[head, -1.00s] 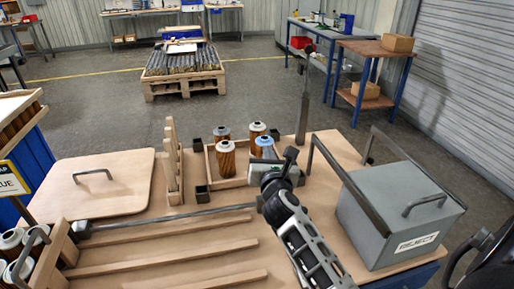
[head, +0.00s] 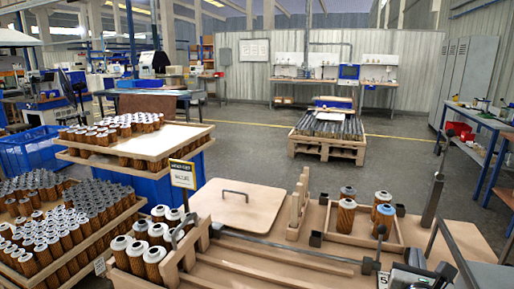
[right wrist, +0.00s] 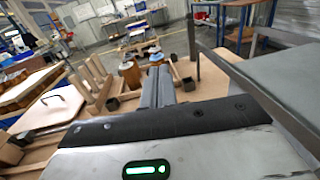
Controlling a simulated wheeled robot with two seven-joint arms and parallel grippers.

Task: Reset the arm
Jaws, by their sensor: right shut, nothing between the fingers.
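My right gripper (head: 418,270) shows at the bottom right of the head view, partly cut off by the lower edge. In the right wrist view its fingers (right wrist: 158,86) are together with nothing between them, pointing toward the small wooden tray (head: 362,242). My left gripper is not in view.
A long metal rod (head: 290,247) crosses the bench. A wooden board with a handle (head: 240,203) lies left, near an upright wooden rack (head: 299,205). A dark post (head: 432,201) stands right. The grey box's frame (head: 455,248) is close on the right. Cartridge trays (head: 90,235) fill the left.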

